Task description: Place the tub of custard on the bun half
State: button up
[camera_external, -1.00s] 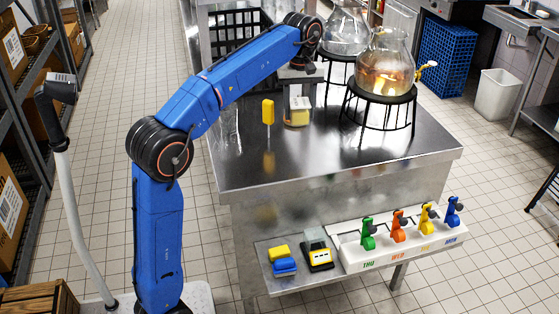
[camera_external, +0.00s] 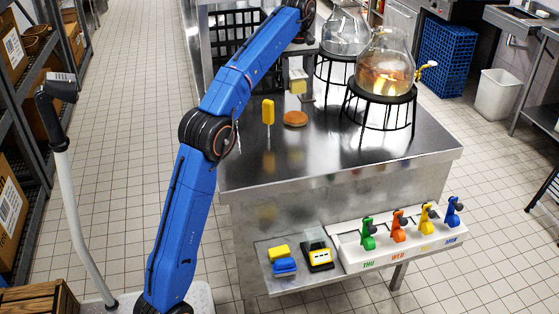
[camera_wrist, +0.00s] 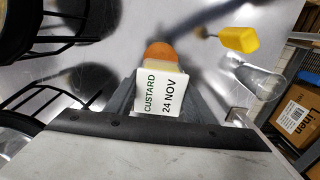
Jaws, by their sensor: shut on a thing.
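The tub of custard (camera_external: 298,84) is a small block-shaped thing with a white top and yellowish side. In the wrist view the tub (camera_wrist: 158,91) shows a white label reading "CUSTARD 24 NOV". My gripper (camera_external: 303,90) is shut on it, with a grey finger on each side of the tub in the wrist view (camera_wrist: 158,103). The bun half (camera_external: 295,118) is a round orange-brown disc lying on the steel table. The tub is apart from the bun and appears above and behind it. In the wrist view the tub partly hides the bun (camera_wrist: 159,51).
Glass dispensers (camera_external: 386,66) on black wire stands (camera_external: 381,97) stand to the right. A clear glass (camera_wrist: 262,83) shows in the wrist view. The front table top (camera_external: 320,165) is clear.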

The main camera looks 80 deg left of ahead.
jog(key=shift+f, duration=4.5)
jog(key=o, duration=1.2)
jog(key=shift+f, duration=0.15)
jog(key=shift+r, duration=3.9)
jog(key=shift+d, duration=0.1)
